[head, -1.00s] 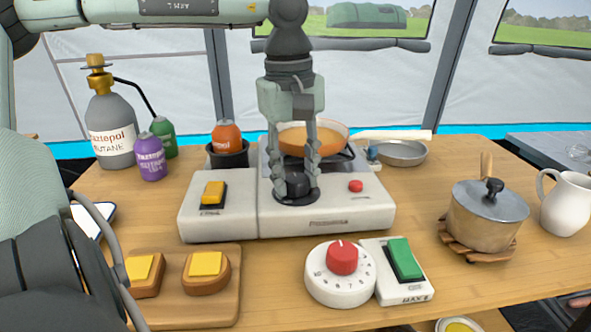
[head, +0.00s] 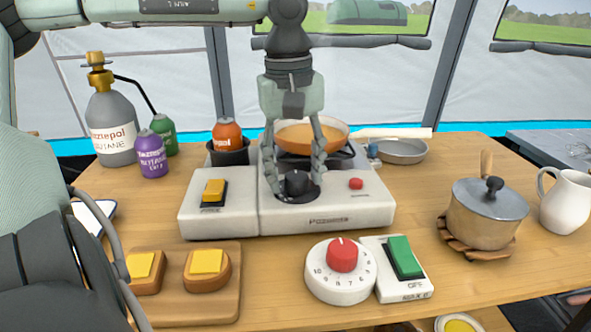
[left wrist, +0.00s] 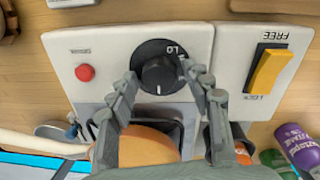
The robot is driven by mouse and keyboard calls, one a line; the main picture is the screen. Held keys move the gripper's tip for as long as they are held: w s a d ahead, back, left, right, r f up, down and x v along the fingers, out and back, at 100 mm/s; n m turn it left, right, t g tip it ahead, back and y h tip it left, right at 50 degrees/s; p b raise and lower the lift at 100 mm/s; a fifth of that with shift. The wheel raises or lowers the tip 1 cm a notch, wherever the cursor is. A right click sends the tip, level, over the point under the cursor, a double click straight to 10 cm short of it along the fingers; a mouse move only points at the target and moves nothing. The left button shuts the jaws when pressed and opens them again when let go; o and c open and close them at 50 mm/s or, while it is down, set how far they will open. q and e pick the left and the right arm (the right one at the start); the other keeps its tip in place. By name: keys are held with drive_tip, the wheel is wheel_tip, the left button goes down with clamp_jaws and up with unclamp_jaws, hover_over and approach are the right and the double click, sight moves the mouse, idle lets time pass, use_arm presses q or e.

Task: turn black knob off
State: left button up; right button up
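The black knob (head: 296,184) sits on the front of the white stove (head: 345,215), on a round black dial plate. In the left wrist view the knob (left wrist: 159,74) shows with a white pointer mark and the letters "LO" at the dial's edge. My left gripper (head: 297,190) points down over the knob with its fingers apart, one on each side. In the left wrist view the fingers (left wrist: 158,80) are spread wider than the knob, with visible gaps. My right gripper is not in view.
An orange pan (head: 312,135) stands on the burner behind the gripper. A red button (head: 356,184) and a yellow switch (head: 213,191) flank the knob. A white timer (head: 340,285) with a red knob, a green switch (head: 404,256) and a pot (head: 487,218) stand nearby.

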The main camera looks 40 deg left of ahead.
sight(291, 177)
use_arm(q)
drive_tip(key=shift+r, duration=0.1)
wheel_tip(291, 177, up, 12)
drive_tip(key=shift+s, duration=0.35)
drive_tip(key=shift+f, duration=0.2)
idle(0.7)
